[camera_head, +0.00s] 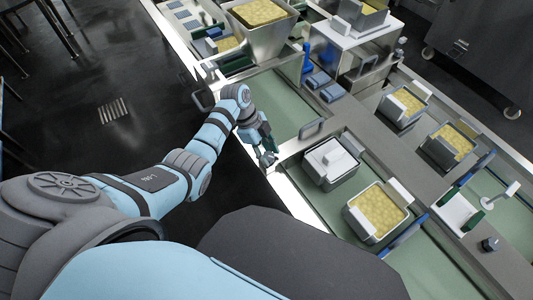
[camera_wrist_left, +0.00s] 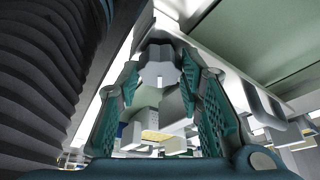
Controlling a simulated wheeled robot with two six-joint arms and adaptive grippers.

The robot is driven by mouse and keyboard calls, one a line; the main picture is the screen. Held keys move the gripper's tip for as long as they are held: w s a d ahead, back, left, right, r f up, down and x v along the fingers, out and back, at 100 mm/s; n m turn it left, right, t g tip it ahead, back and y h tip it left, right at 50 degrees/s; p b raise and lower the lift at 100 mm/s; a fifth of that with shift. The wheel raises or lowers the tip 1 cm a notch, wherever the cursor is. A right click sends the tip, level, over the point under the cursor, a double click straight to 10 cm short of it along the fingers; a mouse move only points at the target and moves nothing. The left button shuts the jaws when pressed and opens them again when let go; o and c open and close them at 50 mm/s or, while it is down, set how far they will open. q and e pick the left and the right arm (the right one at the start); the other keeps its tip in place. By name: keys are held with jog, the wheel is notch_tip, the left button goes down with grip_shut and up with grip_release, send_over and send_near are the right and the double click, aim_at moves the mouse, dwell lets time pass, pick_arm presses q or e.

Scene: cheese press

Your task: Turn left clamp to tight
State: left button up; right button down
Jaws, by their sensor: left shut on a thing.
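The left clamp shows as a small grey lobed knob (camera_head: 268,160) at the near edge of the press line in the head view. In the left wrist view the grey knob (camera_wrist_left: 158,68) sits between the fingertips. My left gripper (camera_head: 264,151) reaches it from the upper left in the head view. Its teal-padded fingers (camera_wrist_left: 160,82) are shut on the knob in the left wrist view. The knob's turn angle and how tight it is cannot be told. My right gripper is in neither view.
A lidded mould (camera_head: 331,162) and an open mould of yellow curd (camera_head: 377,211) stand right of the clamp. A grey loop handle (camera_head: 312,128) rises close by. A metal hopper of curd (camera_head: 262,35) stands farther back. Open dark floor (camera_head: 110,85) lies to the left.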

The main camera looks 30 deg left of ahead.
pick_arm(q)
jog(key=m+g+b, duration=0.1)
jog(key=m, duration=0.1)
jog(key=m+b, duration=0.1)
jog(key=m, duration=0.1)
jog(key=shift+w+m+g, duration=0.15)
jog(key=shift+m+g, duration=0.25)
jog(key=shift+b, duration=0.3)
jog(key=o, duration=1.1)
jog(key=shift+y, duration=0.3)
jog(key=v, duration=0.7)
jog(key=shift+r, duration=0.2)
jog(key=shift+a, duration=0.1)
